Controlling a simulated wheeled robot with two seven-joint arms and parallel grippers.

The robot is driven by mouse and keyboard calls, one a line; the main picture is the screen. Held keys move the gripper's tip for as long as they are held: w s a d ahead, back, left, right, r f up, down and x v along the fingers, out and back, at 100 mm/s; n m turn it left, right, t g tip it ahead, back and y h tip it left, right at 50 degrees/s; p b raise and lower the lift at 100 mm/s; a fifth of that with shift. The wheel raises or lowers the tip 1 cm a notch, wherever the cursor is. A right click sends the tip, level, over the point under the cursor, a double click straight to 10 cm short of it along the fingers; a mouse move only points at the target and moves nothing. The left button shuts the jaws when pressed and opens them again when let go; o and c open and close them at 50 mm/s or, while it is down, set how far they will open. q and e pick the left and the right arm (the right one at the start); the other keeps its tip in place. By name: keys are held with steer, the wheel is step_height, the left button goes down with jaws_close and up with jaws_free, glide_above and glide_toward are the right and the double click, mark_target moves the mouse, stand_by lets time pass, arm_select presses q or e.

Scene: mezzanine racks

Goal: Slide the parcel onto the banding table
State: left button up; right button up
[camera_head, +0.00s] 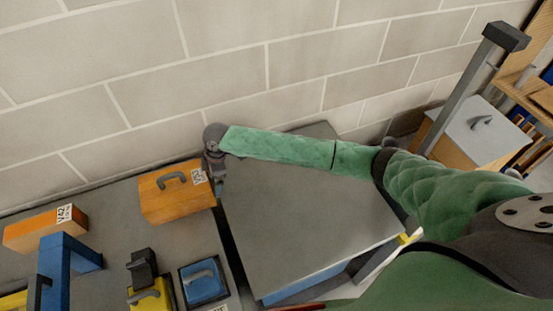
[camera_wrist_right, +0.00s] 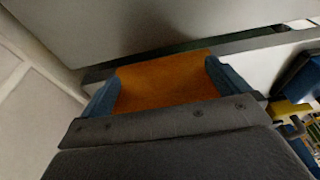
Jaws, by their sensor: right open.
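An orange parcel (camera_head: 170,197) with a grey handle and a white label lies on the left grey surface, by its right edge. The grey banding table (camera_head: 300,215) stands to its right, across a narrow dark gap, and its top is bare. My right gripper (camera_head: 217,178) points down at the parcel's right end, close to the gap. In the right wrist view the orange parcel (camera_wrist_right: 165,82) shows between the two blue fingers, which are open. I cannot tell whether they touch it. My left gripper is in neither view.
Another orange box (camera_head: 45,230) labelled V42, a blue frame (camera_head: 68,255), a yellow item (camera_head: 150,296) and a blue box (camera_head: 204,282) stand on the left surface. A block wall (camera_head: 220,70) runs behind. A grey post (camera_head: 460,85) stands at the right.

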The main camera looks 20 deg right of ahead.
steer(key=shift+a, duration=1.1)
stand_by(1.1)
steer(key=shift+d+p, duration=0.5)
steer(key=shift+d, duration=1)
steer(key=a+p+v, duration=0.3)
steer(key=v, duration=0.9)
steer(key=shift+r+p, duration=0.3)
steer(key=shift+r, duration=0.4)
